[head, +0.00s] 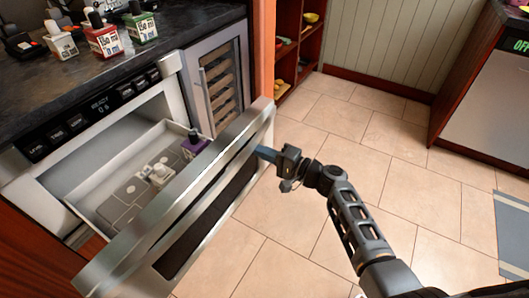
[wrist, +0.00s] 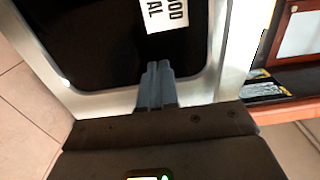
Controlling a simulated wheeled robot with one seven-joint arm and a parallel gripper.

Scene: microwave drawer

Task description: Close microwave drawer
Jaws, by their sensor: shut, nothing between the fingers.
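The microwave drawer (head: 225,150) stands pulled out from the microwave below the dark counter, its steel front well clear of the control panel (head: 95,118). Inside its tray are a purple-based bottle (head: 194,145) and a small white item (head: 158,174). My gripper (head: 266,154) is at the outer face of the drawer front, near its right end. In the wrist view, my gripper's fingers (wrist: 157,82) are together and empty, over the lower frame of the drawer front's dark window (wrist: 100,40). I cannot tell whether they touch it.
Several bottles (head: 104,38) stand on the counter (head: 195,25) above. A small wine cooler (head: 218,85) is right of the microwave, then red shelves (head: 290,45). The tiled floor (head: 375,145) ahead and right is open, up to a dishwasher (head: 490,105).

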